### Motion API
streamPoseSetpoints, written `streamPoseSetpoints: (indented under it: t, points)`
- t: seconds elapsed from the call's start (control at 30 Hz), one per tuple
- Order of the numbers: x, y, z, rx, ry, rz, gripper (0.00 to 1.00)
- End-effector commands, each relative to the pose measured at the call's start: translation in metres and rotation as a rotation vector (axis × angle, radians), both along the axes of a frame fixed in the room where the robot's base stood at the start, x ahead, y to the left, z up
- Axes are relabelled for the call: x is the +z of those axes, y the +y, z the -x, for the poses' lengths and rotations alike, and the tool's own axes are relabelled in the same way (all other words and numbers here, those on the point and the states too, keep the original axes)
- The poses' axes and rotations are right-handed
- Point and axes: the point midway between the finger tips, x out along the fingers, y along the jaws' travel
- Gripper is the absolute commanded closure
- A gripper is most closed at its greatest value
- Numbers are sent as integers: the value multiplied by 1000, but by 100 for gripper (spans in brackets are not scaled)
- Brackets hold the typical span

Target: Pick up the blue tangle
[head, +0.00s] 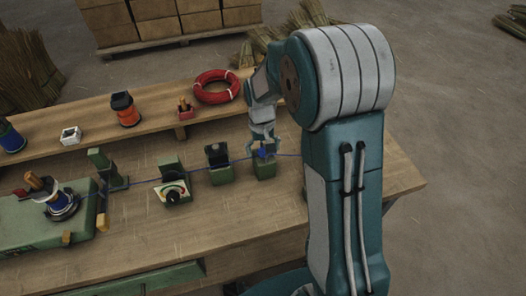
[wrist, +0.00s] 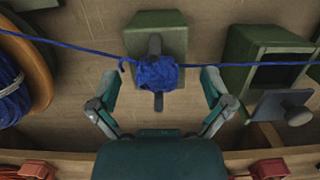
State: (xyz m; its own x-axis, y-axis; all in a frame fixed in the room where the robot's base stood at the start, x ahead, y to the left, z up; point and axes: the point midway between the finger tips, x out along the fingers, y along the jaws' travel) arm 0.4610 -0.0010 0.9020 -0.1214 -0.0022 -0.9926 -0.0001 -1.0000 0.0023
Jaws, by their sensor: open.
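The blue tangle (wrist: 157,73) is a small knotted clump of blue cord in the wrist view. It sits on a dark pin of a green block (wrist: 160,27), with blue cord running out to both sides. In the head view the tangle (head: 262,152) shows small at the green block right of the other devices. My gripper (wrist: 158,92) is open, with one finger on each side of the tangle. The fingers appear apart from it. In the head view my gripper (head: 263,135) is above the block, partly covering it.
The blue line runs left past a green block with a black part (head: 218,164) and a dial device (head: 173,192) to a winding machine (head: 50,222). A red coil (head: 216,86) lies on the rear shelf. A blue spool (wrist: 12,90) is at the wrist view's left edge.

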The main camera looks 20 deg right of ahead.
Motion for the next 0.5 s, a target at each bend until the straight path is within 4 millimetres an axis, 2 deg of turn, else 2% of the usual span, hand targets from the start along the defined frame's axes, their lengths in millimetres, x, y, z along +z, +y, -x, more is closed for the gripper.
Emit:
streamPoseSetpoints:
  t: [0.13,0.17,0.2,0.27,0.37,0.4,0.5]
  points:
    - [0,0,0,0,-1,0,0]
    - [0,0,0,0,-1,0,5]
    - [0,0,0,0,-1,0,22]
    - [0,0,0,0,-1,0,33]
    - [0,0,0,0,-1,0,56]
    - [1,0,0,0,-1,0,60]
    - [0,0,-1,0,0,0,61]
